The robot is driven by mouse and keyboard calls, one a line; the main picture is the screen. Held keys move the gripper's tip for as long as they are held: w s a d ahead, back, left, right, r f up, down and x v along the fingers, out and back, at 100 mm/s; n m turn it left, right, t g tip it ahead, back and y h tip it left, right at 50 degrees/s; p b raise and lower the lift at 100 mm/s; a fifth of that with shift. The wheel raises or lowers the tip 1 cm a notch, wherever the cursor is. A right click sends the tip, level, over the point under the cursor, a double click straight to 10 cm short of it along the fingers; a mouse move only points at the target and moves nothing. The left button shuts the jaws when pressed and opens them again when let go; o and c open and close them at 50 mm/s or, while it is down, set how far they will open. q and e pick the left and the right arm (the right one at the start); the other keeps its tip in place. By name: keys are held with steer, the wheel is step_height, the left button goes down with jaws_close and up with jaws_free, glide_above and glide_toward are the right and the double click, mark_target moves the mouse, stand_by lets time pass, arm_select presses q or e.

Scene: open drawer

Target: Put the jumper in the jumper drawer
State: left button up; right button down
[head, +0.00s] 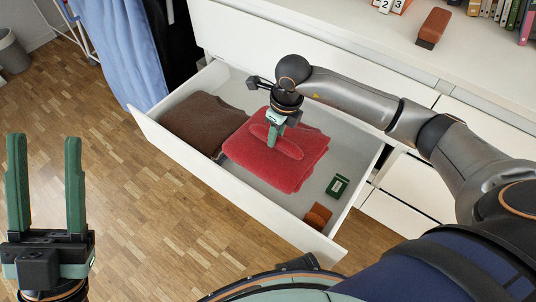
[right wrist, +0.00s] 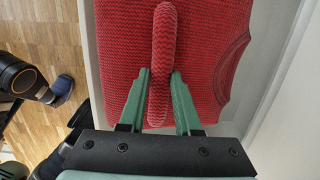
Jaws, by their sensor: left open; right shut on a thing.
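The red jumper (head: 300,167) lies folded inside the open white drawer (head: 207,165), right of a folded brown garment (head: 205,122). My right gripper (head: 272,141) is over the red jumper, pointing down, shut on a raised fold of it. In the right wrist view the red jumper (right wrist: 205,50) fills the middle, and the fold stands up between the fingers of my right gripper (right wrist: 158,85). My left gripper (head: 46,180) is open and empty, over the floor at the left, away from the drawer.
A green box (head: 337,187) and a brown-orange item (head: 317,216) lie in the drawer's right end. The white dresser top (head: 380,45) holds a brush (head: 433,27) and books (head: 500,12). Blue cloth (head: 120,50) hangs left of the drawer. A bin (head: 12,52) stands at far left.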

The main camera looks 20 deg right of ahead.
steer(key=shift+f+b, duration=2.95)
steer(key=shift+f, duration=5.15)
steer(key=shift+f, duration=0.15)
steer(key=c, duration=0.6)
jaws_free()
